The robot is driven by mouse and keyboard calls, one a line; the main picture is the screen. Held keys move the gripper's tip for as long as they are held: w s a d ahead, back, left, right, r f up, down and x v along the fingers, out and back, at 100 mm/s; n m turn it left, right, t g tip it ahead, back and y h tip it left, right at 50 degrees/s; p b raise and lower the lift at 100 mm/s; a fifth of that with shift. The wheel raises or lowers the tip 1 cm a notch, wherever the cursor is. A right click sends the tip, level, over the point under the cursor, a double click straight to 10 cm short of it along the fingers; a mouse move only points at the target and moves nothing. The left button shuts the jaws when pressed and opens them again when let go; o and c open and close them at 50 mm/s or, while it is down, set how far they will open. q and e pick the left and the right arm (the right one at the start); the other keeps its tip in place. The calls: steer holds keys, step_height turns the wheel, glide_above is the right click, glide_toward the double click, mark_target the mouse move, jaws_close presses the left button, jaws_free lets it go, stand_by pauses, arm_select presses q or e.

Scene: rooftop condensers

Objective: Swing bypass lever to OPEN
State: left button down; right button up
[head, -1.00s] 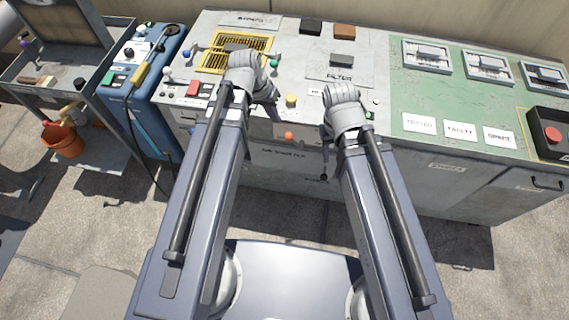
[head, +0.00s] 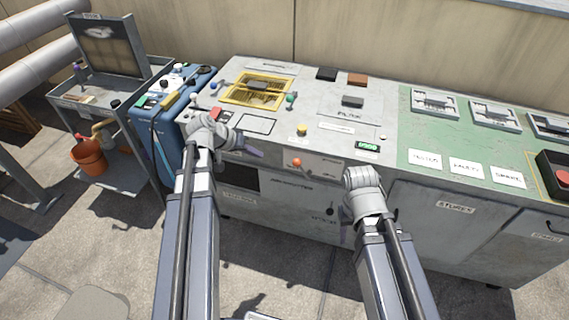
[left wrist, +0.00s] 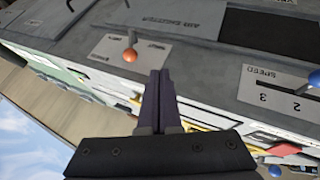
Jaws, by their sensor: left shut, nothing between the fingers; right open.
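A lever with an orange ball knob (head: 297,162) sits on a pale plate on the bench's front face. It also shows in the left wrist view (left wrist: 129,55), with its stem standing in the plate; the plate's lettering is too small to read, so I cannot confirm it is the bypass lever. My left gripper (head: 258,153) is shut and empty, left of the orange knob and apart from it. Its dark fingers (left wrist: 161,78) point toward the panel in the left wrist view. My right gripper (head: 352,208) is open, low in front of the bench, its fingers mostly hidden by the wrist.
The bench top carries a yellow-framed grille (head: 257,89), a yellow knob (head: 302,130) and a green display (head: 367,147). A speed lever with a blue knob (left wrist: 316,78) shows in the left wrist view. A blue unit (head: 172,130) and cart stand left. Floor in front is clear.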

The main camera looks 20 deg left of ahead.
arm_select(q)
steer(key=shift+d+f, duration=0.1)
steer(key=w+d+f+b, duration=0.5)
steer(key=d+f+b, duration=0.1)
steer(key=d+b, duration=0.1)
steer(key=shift+w+d+f, duration=0.2)
steer(key=shift+d+f, duration=0.15)
steer(key=shift+d, duration=0.15)
